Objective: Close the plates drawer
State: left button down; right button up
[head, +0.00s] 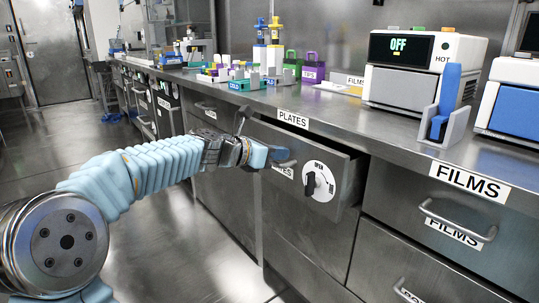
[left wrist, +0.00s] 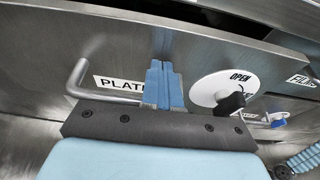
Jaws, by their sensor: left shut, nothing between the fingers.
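The plates drawer (head: 300,208) is a grey metal drawer under the counter, and it stands out from the cabinet with its side wall showing. Its front bears a white OPEN dial (head: 320,182) with a black knob, and a label partly hidden by my gripper in the head view. My left gripper (head: 276,157) is shut and empty at the upper part of the drawer front.
Closed FILMS drawers (head: 450,215) lie to the right, with protruding handles. The counter (head: 340,112) above holds a white oven-like device (head: 425,70), a blue-and-grey stand (head: 445,105) and several colored items. The floor (head: 180,235) at left is open.

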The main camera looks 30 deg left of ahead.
pick_arm(q)
jog(key=shift+w, duration=0.1)
jog(key=w+d+p, duration=0.3)
jog(key=w+p, duration=0.1)
jog(key=w, duration=0.4)
jog(key=shift+w+d+r+p, duration=0.2)
jog(key=shift+w+d+p, duration=0.15)
jog(key=shift+r, duration=0.15)
